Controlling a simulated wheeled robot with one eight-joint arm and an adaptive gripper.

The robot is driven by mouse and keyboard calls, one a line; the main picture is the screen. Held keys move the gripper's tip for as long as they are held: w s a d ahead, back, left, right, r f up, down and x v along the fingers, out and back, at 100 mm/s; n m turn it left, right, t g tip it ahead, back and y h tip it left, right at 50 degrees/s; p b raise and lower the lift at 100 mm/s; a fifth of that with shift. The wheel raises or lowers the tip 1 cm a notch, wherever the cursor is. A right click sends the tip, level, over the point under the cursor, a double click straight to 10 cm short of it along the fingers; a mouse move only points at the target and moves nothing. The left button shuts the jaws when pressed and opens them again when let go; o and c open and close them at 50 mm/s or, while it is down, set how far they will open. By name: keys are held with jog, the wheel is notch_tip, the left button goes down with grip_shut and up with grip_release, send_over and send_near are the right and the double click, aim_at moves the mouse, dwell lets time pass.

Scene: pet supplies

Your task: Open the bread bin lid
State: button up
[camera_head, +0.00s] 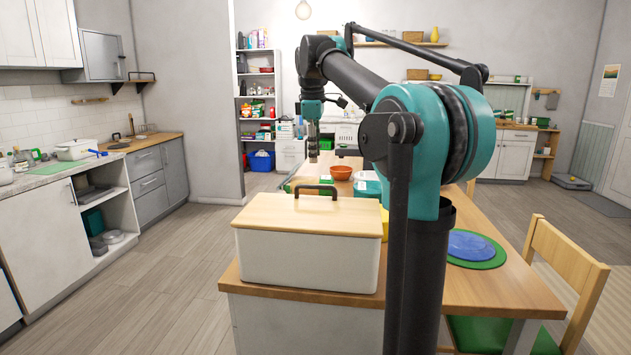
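The bread bin (305,262) is a white box at the near left end of the wooden table. Its light wooden lid (300,216) lies flat on top and looks shut. A dark arched handle (315,189) stands on the lid. My gripper (312,156) hangs pointing down, above and beyond the lid in the picture, apart from the handle. It is small and seen side-on, so its finger opening cannot be made out. My arm hides part of the table to the right of the bin.
The wooden table (505,290) carries an orange bowl (340,172) and a teal-and-white container (368,186) behind the bin. Blue and green plates (470,246) lie to the right. A wooden chair (565,260) stands at the right. Open floor lies left of the table.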

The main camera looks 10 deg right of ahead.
aim_at(316, 186)
jog(key=f, duration=0.3)
jog(key=w+f, duration=0.1)
jog(key=f, duration=0.5)
jog(key=shift+w+d+f, duration=0.3)
jog(key=shift+w+f, duration=0.05)
jog(key=shift+w, duration=0.05)
grip_shut()
